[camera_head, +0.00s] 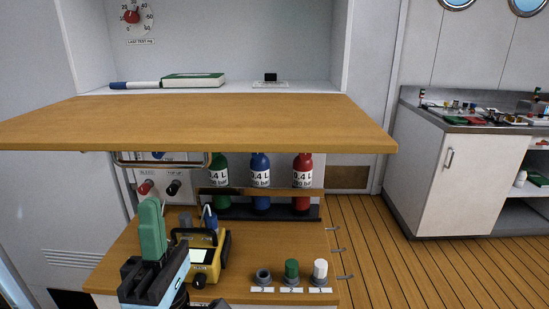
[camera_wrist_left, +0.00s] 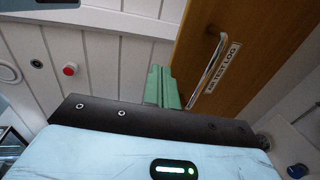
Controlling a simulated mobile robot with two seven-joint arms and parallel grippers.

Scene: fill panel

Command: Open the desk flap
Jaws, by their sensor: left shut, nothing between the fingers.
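The desk flap (camera_head: 200,123) is a wooden board lying about level in front of a white cubby in the head view. Its metal bar handle (camera_head: 160,164) hangs under the flap at the left. In the left wrist view the flap's face (camera_wrist_left: 245,30) shows at the upper right, with the handle (camera_wrist_left: 208,70) beside a test-log label. My left gripper (camera_head: 152,215) has green fingers, shut and empty, below the flap and in front of the handle. In the left wrist view its fingers (camera_wrist_left: 162,88) are left of the handle and appear apart from it. My right gripper is out of view.
Below the flap, a wooden worktop (camera_head: 240,285) carries a yellow device (camera_head: 203,258) and several capped fittings. Green, blue and red cylinders (camera_head: 260,185) stand behind. A green book (camera_head: 193,80) and pen lie in the cubby. Open floor (camera_head: 385,245) lies right, before a counter (camera_head: 450,185).

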